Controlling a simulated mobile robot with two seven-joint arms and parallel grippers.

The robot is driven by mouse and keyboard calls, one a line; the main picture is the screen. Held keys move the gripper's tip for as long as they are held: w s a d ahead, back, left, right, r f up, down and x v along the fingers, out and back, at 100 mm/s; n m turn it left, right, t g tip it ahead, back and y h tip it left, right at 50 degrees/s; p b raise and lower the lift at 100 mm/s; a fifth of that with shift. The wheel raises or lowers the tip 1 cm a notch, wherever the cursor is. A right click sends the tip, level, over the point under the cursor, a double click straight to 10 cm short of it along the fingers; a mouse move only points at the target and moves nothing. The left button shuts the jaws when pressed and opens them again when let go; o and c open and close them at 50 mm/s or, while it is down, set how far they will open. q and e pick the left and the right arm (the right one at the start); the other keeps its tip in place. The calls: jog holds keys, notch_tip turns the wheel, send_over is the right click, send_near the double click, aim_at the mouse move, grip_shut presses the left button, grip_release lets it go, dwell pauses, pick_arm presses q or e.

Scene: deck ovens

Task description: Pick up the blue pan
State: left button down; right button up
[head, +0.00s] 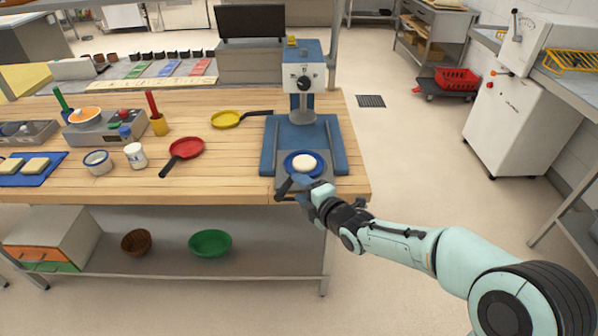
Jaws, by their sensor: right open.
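The blue pan (289,161) sits on the base of a blue press-like machine (268,150) at the right end of the wooden table. A round white piece (304,163) lies in it. My right gripper (291,186) is open at the table's front edge, just in front of the pan, on its near side. The pan's handle cannot be made out; the gripper covers the area in front of the pan. I cannot tell whether the fingers touch anything. My left gripper is out of view.
A red pan (187,148) and a yellow pan (226,118) lie to the left on the table (230,170). A white jar (136,155) and a small bowl (97,161) stand further left. A green bowl (210,243) is on the lower shelf.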

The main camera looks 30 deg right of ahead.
aim_at(291, 184)
jog(key=shift+a+p+x, duration=0.2)
jog(key=shift+p+x, duration=0.2)
jog(key=shift+x, duration=2.6)
grip_shut()
